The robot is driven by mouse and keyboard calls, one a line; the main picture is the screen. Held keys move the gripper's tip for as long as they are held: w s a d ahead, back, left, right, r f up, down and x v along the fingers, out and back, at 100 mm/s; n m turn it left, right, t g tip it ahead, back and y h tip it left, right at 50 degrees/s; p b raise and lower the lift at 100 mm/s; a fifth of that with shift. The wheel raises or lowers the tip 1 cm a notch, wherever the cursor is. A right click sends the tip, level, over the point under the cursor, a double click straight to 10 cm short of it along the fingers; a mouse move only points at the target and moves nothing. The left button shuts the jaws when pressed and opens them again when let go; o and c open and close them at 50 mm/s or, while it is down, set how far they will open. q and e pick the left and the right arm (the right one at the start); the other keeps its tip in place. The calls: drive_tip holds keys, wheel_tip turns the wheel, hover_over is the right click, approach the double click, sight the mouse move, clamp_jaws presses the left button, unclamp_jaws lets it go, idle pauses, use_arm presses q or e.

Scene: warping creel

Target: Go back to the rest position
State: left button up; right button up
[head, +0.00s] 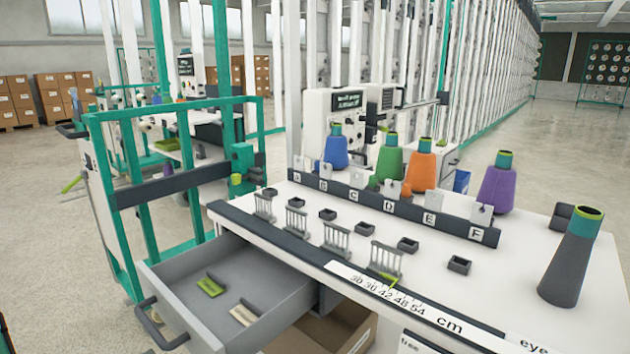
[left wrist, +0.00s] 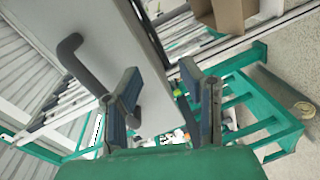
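My left gripper (left wrist: 161,72) shows in the left wrist view with its two fingers spread apart and nothing held between them. Behind the fingers is a light panel with a dark bar handle (left wrist: 100,75). The handle's lower end appears close to the left finger; I cannot tell whether they touch. In the head view an open grey drawer (head: 185,310) stands out from the table, with a dark handle (head: 160,325) on its front. A green piece (head: 210,286) and a beige piece (head: 243,315) lie inside. I cannot make out either gripper in the head view.
The white table (head: 520,255) carries blue, green, orange and purple cones and a large dark cone (head: 573,262), plus small metal combs and dark trays. A green frame (head: 125,200) stands left of the drawer. A cardboard box (head: 330,325) is below the table.

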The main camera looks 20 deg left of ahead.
use_arm(q)
drive_tip(key=s+d+f+m+g+y, duration=0.1)
drive_tip(key=s+d+f+m+g, duration=0.15)
drive_tip(key=d+f+g, duration=0.35)
drive_tip(key=s+d+f+m+g+y, duration=0.2)
drive_tip(key=d+f+m+g, duration=0.15)
drive_tip(key=d, duration=0.45)
drive_tip(key=s+d+f+m+g+y, duration=0.25)
drive_tip(key=s+m+g, duration=0.2)
drive_tip(key=s, duration=0.85)
drive_tip(key=shift+m+g, duration=0.4)
drive_tip(key=shift+m, duration=0.25)
drive_tip(key=r+p, duration=0.1)
drive_tip(key=r, duration=0.1)
drive_tip(key=r+p, duration=0.1)
drive_tip(key=p, duration=0.1)
drive_tip(key=w+d+r+p, duration=0.1)
drive_tip(key=r, duration=0.1)
drive_tip(key=shift+r, duration=0.35)
